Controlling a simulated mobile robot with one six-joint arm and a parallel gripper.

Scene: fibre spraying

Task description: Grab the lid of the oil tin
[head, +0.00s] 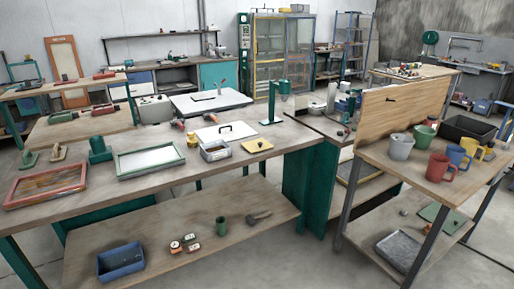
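A small open rectangular tin (215,152) with pale walls stands on the long workbench (170,182), near its right part. A flat yellow plate with a small dark knob (257,146) lies on the bench to the right of the tin, apart from it. A flat white panel with a black handle (227,132) lies behind the tin. Both flat pieces look like lids; I cannot tell which belongs to the oil tin, or whether this tin is the oil tin. My gripper is not in view.
Two framed screens, red (45,185) and green (150,160), lie left on the bench. A green lamp-like stand (271,100) rises behind the yellow plate. Mugs (438,166) stand on the right-hand table. The bench's front right is clear.

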